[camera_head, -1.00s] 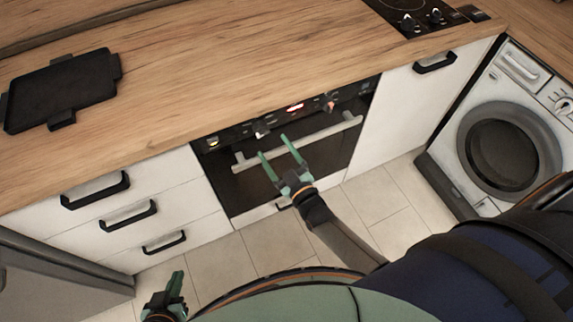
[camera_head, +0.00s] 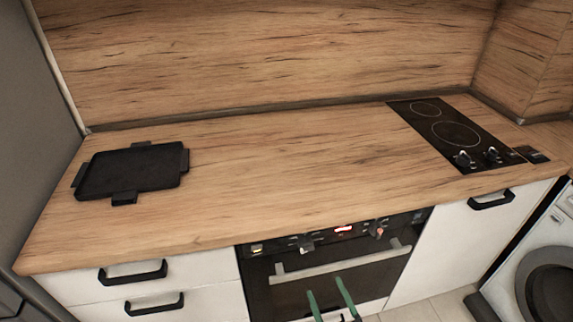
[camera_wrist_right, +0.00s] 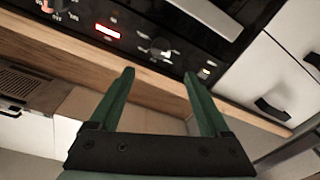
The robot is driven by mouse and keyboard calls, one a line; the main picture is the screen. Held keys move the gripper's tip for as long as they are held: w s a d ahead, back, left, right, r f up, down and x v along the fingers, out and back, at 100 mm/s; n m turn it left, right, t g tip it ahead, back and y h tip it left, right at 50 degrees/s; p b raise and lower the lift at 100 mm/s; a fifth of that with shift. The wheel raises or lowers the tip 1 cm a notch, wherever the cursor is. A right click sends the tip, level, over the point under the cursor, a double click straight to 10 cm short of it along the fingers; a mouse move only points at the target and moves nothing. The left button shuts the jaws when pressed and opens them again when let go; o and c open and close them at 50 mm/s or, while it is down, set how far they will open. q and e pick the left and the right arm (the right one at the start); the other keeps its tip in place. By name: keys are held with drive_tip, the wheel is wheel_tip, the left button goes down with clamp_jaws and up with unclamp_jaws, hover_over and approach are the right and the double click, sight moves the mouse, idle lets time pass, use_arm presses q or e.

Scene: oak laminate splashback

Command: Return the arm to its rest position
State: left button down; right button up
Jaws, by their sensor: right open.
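My right gripper (camera_head: 328,296) shows at the bottom edge of the head view, in front of the oven door. Its two green fingers are spread apart with nothing between them. In the right wrist view the same gripper (camera_wrist_right: 158,88) is open and empty, with the oven's control panel (camera_wrist_right: 120,30) beyond the fingertips. The rest of the right arm is out of the head view. My left gripper is not in the current views.
The oven (camera_head: 330,272) is shut, with a bar handle (camera_head: 340,261). A black tray (camera_head: 132,169) lies on the wooden counter (camera_head: 290,170) at left; a cooktop (camera_head: 455,133) is at right. A washing machine (camera_head: 535,270) stands at far right. The counter's middle is clear.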

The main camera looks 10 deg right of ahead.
drive_tip(key=shift+f, duration=0.1)
drive_tip(key=s+f+m+g, duration=0.1)
drive_tip(key=s+f+g, duration=0.1)
drive_tip(key=s+g, duration=0.2)
drive_tip(key=s+f+m+g, duration=0.2)
drive_tip(key=s+g, duration=0.3)
drive_tip(key=s, duration=0.4)
drive_tip(key=shift+a+f+m, duration=0.2)
drive_tip(key=shift+f+m, duration=0.1)
drive_tip(key=shift+f, duration=0.55)
idle(0.6)
